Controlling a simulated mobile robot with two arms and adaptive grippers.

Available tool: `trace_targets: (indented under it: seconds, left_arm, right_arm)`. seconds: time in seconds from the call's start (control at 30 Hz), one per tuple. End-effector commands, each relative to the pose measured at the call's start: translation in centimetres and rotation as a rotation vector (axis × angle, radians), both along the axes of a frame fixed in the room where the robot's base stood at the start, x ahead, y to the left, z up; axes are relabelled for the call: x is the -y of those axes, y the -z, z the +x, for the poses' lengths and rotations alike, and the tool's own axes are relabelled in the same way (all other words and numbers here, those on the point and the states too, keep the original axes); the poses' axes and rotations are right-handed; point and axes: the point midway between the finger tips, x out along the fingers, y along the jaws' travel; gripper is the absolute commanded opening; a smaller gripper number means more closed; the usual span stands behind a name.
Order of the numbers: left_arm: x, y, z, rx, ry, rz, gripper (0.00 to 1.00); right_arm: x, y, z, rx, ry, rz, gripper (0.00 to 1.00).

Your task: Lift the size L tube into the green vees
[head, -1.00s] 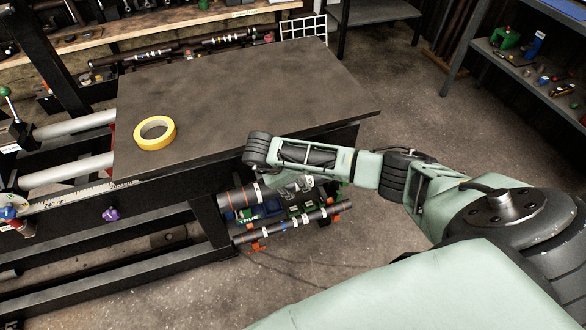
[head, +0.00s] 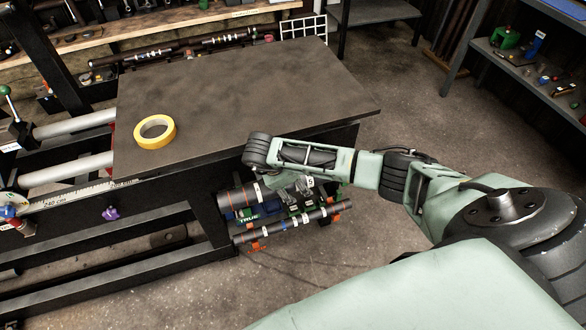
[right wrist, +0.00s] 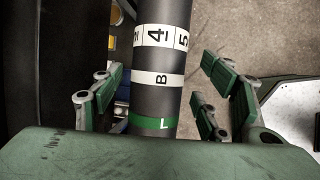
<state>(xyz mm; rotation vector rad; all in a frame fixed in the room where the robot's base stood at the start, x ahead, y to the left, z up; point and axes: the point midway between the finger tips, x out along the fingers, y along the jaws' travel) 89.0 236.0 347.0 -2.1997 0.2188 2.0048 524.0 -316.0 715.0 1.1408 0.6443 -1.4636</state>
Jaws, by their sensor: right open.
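The size L tube is dark, with a green L band, a white B band and a numbered band; it runs up the middle of the right wrist view (right wrist: 162,105). In the head view, a thick dark tube (head: 236,197) at the bench's front side, partly hidden by my right gripper, appears to be the same one. My right gripper (head: 291,184) is open over it. In the right wrist view its fingers (right wrist: 158,103) stand on both sides of the tube with gaps. Green parts (head: 307,215) show below the tube; whether these are the green vees I cannot tell. My left gripper is out of view.
A second, thinner tube (head: 290,224) lies in orange supports just below and in front. The dark bench top (head: 250,95) overhangs close behind my gripper. A yellow tape roll (head: 155,132) lies on it. Open floor (head: 420,110) lies to the right.

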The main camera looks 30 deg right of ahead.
Motion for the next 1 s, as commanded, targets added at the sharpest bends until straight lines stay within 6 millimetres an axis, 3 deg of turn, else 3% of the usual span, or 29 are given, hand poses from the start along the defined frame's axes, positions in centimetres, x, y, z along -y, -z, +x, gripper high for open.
trace_targets:
  seconds: [0.6, 1.0]
  left_arm:
    - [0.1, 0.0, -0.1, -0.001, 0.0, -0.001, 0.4]
    - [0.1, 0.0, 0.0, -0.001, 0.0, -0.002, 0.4]
  right_arm:
    - [-4.5, -9.9, -0.5, 0.01, 0.0, 0.001, 0.68]
    - [-5.0, -11.0, -0.7, 0.008, 0.001, 0.0, 0.68]
